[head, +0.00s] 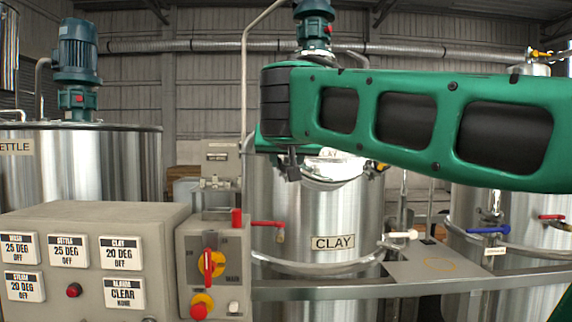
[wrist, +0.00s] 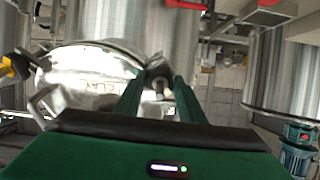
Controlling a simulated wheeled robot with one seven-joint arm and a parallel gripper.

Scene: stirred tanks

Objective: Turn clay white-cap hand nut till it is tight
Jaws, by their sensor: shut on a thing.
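The clay tank (head: 315,215) is a steel vessel with a CLAY plate, in the middle of the head view. A round shiny lid (wrist: 80,75) with lettering fills the left of the wrist view. My gripper (wrist: 158,85) reaches to the edge of this lid, and its two green fingers are closed on the hand nut (wrist: 158,73). Only a dark grey, rounded part of the nut shows between the fingers; its white cap cannot be made out. In the head view my green arm crosses in front of the tank top and hides the fingertips and nut.
A control box (head: 90,255) with several label plates and a switch panel (head: 212,265) stand at the front left. A steel rail (head: 440,288) runs across the front. Red-handled (head: 268,224) and blue-handled (head: 488,230) valves stick out near the tanks.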

